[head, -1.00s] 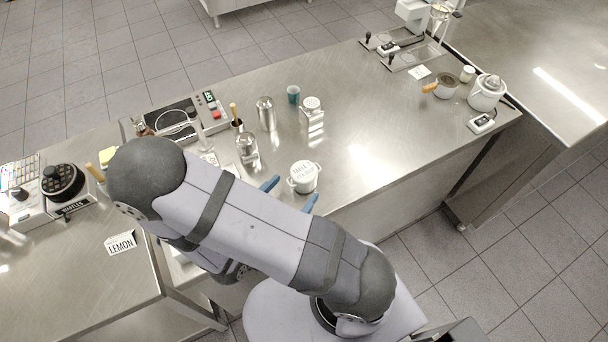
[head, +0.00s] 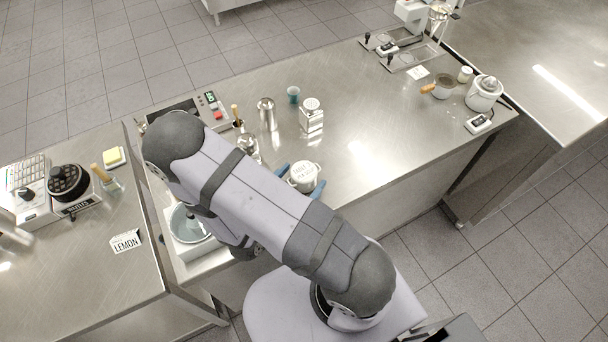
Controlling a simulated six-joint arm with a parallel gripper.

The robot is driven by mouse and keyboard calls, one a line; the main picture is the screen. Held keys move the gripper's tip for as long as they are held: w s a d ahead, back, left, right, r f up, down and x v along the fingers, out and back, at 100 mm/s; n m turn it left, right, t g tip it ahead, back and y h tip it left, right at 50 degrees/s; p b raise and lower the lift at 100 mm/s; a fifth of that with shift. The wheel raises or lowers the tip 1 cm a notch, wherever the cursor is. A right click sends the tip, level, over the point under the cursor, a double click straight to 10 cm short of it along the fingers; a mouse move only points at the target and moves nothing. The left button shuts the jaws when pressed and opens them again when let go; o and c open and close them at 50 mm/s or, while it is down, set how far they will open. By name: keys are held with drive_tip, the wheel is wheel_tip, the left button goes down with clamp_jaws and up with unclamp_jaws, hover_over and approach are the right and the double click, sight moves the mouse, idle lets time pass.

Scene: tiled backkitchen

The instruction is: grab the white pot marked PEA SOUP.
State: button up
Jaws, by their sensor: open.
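A white lidded pot (head: 304,177) with small side handles stands upright near the front edge of the steel counter. Dark lettering shows on its lid, too small to read with certainty. My gripper (head: 302,176) is open, its two blue fingers on either side of this pot, one at its left and one at its lower right. Whether the fingers touch the pot I cannot tell. My arm hides the gripper's body.
A metal shaker (head: 266,115), a teal cup (head: 293,94) and a glass jar (head: 311,116) stand behind the pot. A saucepan (head: 443,89) and a white cooker (head: 484,95) are at the far right. The counter right of the pot is clear.

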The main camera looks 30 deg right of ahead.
sight(301, 176)
drive_tip(key=c, duration=1.4)
drive_tip(key=shift+r, duration=0.15)
drive_tip(key=shift+r, duration=4.9)
